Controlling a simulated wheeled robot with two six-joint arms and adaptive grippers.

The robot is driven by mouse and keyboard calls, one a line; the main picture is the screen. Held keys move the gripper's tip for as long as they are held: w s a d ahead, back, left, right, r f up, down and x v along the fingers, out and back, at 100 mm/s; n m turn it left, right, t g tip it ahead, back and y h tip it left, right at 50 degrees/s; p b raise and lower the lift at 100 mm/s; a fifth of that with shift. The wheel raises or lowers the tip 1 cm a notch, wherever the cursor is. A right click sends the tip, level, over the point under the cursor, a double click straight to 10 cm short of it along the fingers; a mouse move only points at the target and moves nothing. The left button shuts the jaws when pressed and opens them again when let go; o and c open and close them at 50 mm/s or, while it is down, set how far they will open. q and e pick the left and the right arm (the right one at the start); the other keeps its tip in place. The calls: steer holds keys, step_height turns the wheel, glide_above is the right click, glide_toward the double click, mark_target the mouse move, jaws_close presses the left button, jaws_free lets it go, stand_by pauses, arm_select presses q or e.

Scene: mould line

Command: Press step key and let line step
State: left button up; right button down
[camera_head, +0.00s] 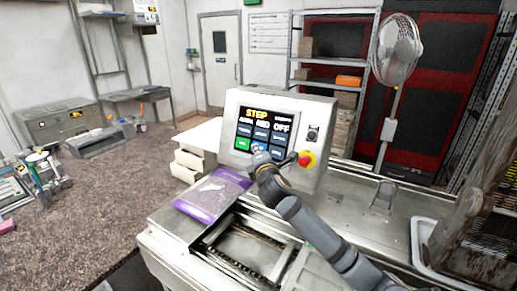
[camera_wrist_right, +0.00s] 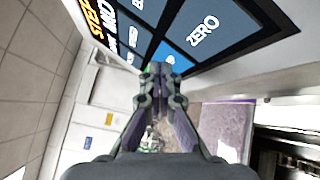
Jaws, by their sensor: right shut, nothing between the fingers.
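The control panel (camera_head: 310,105) stands on the line with a dark touch screen. The screen (camera_head: 243,128) has yellow STEP lettering at the top, several dark keys and a green key (camera_head: 242,144) at lower left. A blue key (camera_wrist_right: 170,56) shows in the right wrist view beside a key marked ZERO (camera_wrist_right: 205,28); the blue key's label is hidden. My right gripper (camera_head: 258,152) is shut and empty, its tips at the lower part of the screen, in front of the blue key. I cannot tell whether they touch it. My left gripper is out of view.
A red stop button (camera_head: 307,160) on a yellow base sits just right of my right gripper. A purple bag (camera_head: 213,195) lies below the panel, beside the open line bed (camera_head: 245,250). A fan (camera_head: 396,50) and a white tray (camera_head: 425,245) stand to the right.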

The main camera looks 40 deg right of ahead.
steer(key=shift+a, duration=0.1)
stand_by(0.3)
steer(key=shift+s+a+r+p, duration=0.25)
steer(key=shift+a+p, duration=0.15)
steer(key=shift+a, duration=0.1)
steer(key=a, duration=0.1)
steer(key=s+a+r+p, duration=0.1)
steer(key=a, duration=0.1)
steer(key=a+p, duration=0.1)
steer(key=shift+s+a+r, duration=0.2)
steer(key=shift+s+r, duration=0.05)
steer(key=shift+s, duration=0.15)
